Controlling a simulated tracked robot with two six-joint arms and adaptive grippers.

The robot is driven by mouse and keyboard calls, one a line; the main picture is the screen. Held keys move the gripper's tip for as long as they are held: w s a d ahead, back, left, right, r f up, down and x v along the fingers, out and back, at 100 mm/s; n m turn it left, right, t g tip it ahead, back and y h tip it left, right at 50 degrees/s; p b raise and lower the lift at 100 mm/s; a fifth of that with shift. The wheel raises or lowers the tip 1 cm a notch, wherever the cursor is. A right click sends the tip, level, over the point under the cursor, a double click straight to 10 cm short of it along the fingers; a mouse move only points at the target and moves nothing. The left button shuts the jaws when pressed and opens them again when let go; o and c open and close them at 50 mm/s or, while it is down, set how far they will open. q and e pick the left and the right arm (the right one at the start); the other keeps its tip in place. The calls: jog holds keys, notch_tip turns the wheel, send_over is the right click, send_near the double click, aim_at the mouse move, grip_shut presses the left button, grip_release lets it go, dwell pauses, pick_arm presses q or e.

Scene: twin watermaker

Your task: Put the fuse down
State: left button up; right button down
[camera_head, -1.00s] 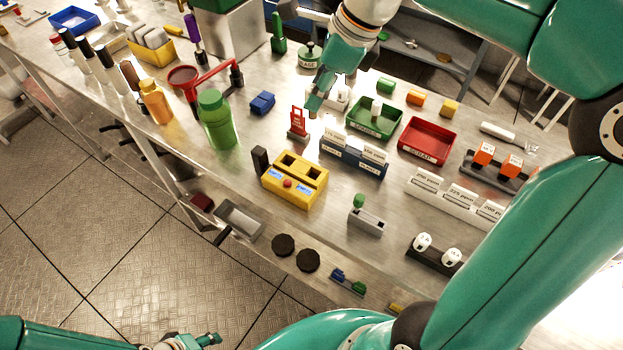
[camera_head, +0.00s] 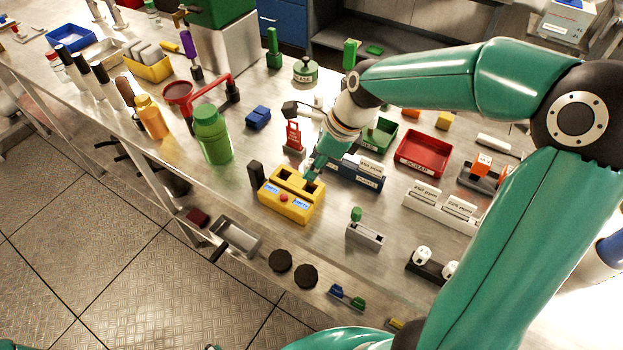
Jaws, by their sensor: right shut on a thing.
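My right gripper (camera_head: 314,170) comes down from the upper right, fingertips low over the back right corner of a yellow two-slot box (camera_head: 291,207). It is shut on the fuse, which is too small and too covered by the fingers to make out. I cannot tell whether the fuse touches the box. My left gripper is not in view.
A red sign stand (camera_head: 293,138) stands close behind the yellow box, and a black block (camera_head: 256,174) at its left. A red tray (camera_head: 423,153), a green tray (camera_head: 384,134) and a grey holder (camera_head: 366,235) are to the right. Bare bench lies between the box and the grey holder.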

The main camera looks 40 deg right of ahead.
jog(key=shift+f, duration=2.3)
jog(key=shift+f, duration=0.1)
jog(key=c, duration=0.9)
grip_release()
jog(key=shift+c, duration=0.2)
jog(key=v, duration=1.2)
jog(key=shift+w+a+r, duration=0.1)
jog(key=shift+r, duration=0.2)
